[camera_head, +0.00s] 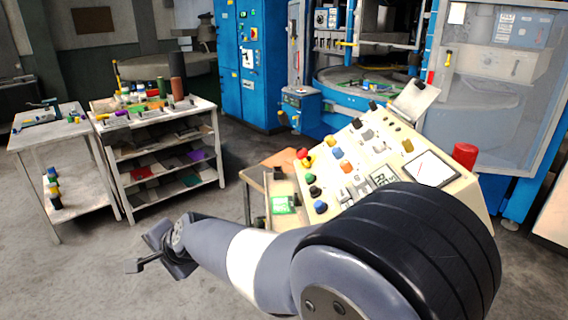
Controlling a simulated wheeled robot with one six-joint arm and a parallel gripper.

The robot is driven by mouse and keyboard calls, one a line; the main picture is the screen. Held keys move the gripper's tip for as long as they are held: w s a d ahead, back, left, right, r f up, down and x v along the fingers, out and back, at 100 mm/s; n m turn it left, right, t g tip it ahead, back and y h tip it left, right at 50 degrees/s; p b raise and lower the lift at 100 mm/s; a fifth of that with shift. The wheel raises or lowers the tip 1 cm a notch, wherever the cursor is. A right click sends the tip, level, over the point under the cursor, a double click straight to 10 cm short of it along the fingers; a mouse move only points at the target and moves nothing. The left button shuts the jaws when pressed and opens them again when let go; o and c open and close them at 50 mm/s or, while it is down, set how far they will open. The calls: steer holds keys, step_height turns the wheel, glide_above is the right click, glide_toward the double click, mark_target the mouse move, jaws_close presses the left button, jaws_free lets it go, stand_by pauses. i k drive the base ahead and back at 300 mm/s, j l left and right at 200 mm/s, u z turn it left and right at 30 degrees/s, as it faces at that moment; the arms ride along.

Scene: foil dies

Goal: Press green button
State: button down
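A slanted cream control panel (440,197) stands right of centre with several coloured buttons on it. A green button (310,178) sits in its left column, below a red button (303,153) and a yellow button (306,163). My gripper (147,254) is at the lower left over the floor, well left of the panel and touching nothing visible. Its fingers are small and seen side-on, so I cannot tell whether it is open. My arm hides the lower right part of the panel.
A small bench with a green-screened device (285,205) stands at the panel's left. A shelf cart (160,150) and a table (45,140) stand at the left. Blue machinery (250,75) is behind. A red cylinder (465,156) rises at the panel's right. The floor between cart and panel is clear.

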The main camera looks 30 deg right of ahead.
mark_target(309, 176)
steer(key=i+j, duration=0.15)
steer(key=i, duration=0.3)
steer(key=i+j, duration=0.2)
steer(key=i, duration=0.2)
steer(key=i+j+z, duration=0.1)
steer(key=i, duration=0.35)
steer(key=i+j, duration=0.25)
steer(key=i, duration=0.15)
steer(key=z, duration=2.35)
